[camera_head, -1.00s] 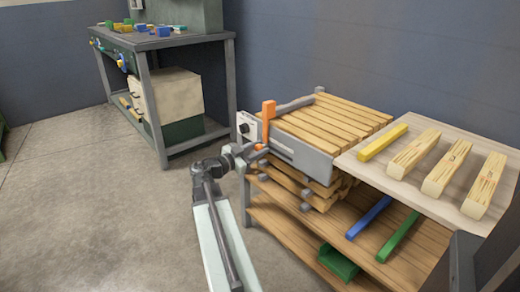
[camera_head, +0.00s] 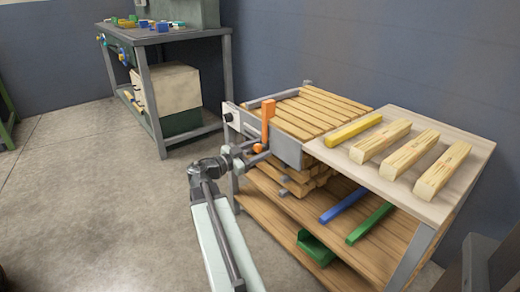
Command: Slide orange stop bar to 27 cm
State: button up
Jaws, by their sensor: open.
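The orange stop bar (camera_head: 267,122) stands upright at the grey front rail (camera_head: 288,150) of a slatted wooden deck, about midway along the rail. An orange knob (camera_head: 259,148) shows at its lower end. My gripper (camera_head: 252,157) is open, just below and beside the knob at the rail's front. I cannot tell whether its fingers touch or surround the knob. No scale marks or numbers can be read at this size.
A pale board (camera_head: 440,205) to the right carries a yellow bar (camera_head: 354,131) and several wood blocks. The shelf below holds blue (camera_head: 343,207) and green (camera_head: 370,222) bars and a green tray (camera_head: 316,248). Floor at left is clear. Another bench (camera_head: 160,38) stands behind.

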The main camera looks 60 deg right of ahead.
jog(key=shift+w, duration=0.1)
jog(key=shift+w+a, duration=0.1)
jog(key=shift+a, duration=0.15)
jog(key=v, duration=0.7)
jog(key=shift+a, duration=0.1)
